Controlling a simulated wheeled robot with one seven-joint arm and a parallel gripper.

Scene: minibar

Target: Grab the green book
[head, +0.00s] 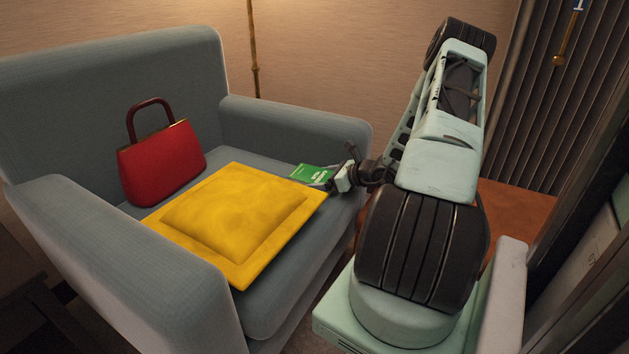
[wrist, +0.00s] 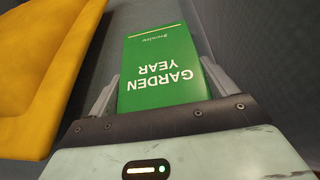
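The green book (head: 311,172) lies on the seat of the grey-blue armchair (head: 290,250), near its right arm. In the wrist view the green book (wrist: 158,60) shows its cover with the white words "GARDEN YEAR", upside down. My gripper (head: 335,178) reaches over the seat from the right. In the wrist view my gripper (wrist: 160,67) is open, with one finger on each side of the book and narrow gaps at the fingertips. The near end of the book is hidden behind the gripper's body.
A yellow cushion (head: 235,215) lies on the seat left of the book; it also shows in the wrist view (wrist: 40,70). A red handbag (head: 162,160) stands farther back on the seat. The chair's right arm (head: 300,128) rises behind the book.

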